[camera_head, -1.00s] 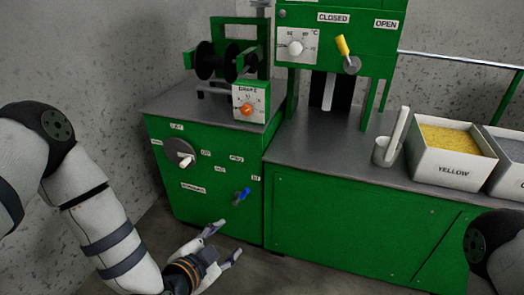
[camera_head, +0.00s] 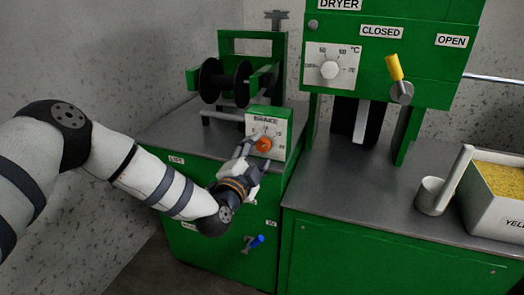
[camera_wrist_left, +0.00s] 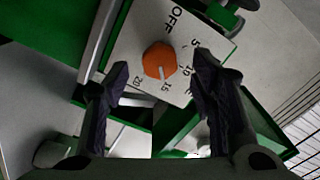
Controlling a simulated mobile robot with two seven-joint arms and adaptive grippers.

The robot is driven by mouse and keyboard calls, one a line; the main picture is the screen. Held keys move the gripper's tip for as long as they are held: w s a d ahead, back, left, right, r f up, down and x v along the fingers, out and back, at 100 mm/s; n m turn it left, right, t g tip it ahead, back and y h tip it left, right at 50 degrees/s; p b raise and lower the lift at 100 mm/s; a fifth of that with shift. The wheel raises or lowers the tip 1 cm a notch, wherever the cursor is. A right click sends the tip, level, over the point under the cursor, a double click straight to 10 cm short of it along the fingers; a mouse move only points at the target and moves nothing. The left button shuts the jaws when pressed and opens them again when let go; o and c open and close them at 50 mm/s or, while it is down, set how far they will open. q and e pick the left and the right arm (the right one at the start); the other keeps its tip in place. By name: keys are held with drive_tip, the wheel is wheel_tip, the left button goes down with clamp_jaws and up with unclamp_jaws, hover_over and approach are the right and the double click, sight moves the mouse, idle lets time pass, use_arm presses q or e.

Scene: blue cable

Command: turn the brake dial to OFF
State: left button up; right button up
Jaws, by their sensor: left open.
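The brake dial is an orange knob (camera_head: 264,144) on a white panel (camera_head: 281,128) marked BRAKE, on the green machine. In the left wrist view the orange knob (camera_wrist_left: 159,61) sits among the marks OFF, 5, 10, 15 and 20. Its pale pointer line faces the 15 mark. My left gripper (camera_head: 254,154) is in front of the panel. In the left wrist view its two dark fingertips (camera_wrist_left: 160,78) are open, one on either side of the knob and apart from it. My right gripper is not in view.
A black spool (camera_head: 212,80) is behind and left of the panel. The dryer panel with a white dial (camera_head: 329,69) and a yellow-handled lever (camera_head: 394,68) stands to the right. A blue lever (camera_head: 257,240) is below.

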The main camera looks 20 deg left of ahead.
sight(262, 146)
use_arm(q)
drive_tip(key=shift+w, duration=1.45)
drive_tip(key=c, duration=1.1)
drive_tip(key=shift+d+r+n+p, duration=0.1)
drive_tip(key=shift+r+n+p, duration=0.35)
drive_tip(key=shift+n, duration=0.45)
drive_tip(key=shift+c, duration=0.2)
drive_tip(key=shift+f+n+p, duration=0.2)
drive_tip(key=shift+n+p, duration=0.15)
drive_tip(key=shift+n, duration=0.55)
drive_tip(key=n, duration=0.3)
drive_tip(key=shift+f+n, duration=0.15)
drive_tip(key=shift+n, duration=0.25)
drive_tip(key=n, duration=0.9)
drive_tip(key=shift+f+n, duration=0.1)
drive_tip(key=shift+n, duration=0.3)
drive_tip(key=n+b, duration=0.1)
drive_tip(key=n, duration=0.3)
drive_tip(key=shift+n, duration=0.3)
drive_tip(key=n+b, duration=0.1)
drive_tip(key=n, duration=0.3)
drive_tip(key=shift+f, duration=0.1)
drive_tip(key=shift+n+b, duration=0.6)
drive_tip(key=shift+n, duration=1.3)
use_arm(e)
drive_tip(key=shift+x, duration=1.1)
use_arm(q)
drive_tip(key=shift+n, duration=0.3)
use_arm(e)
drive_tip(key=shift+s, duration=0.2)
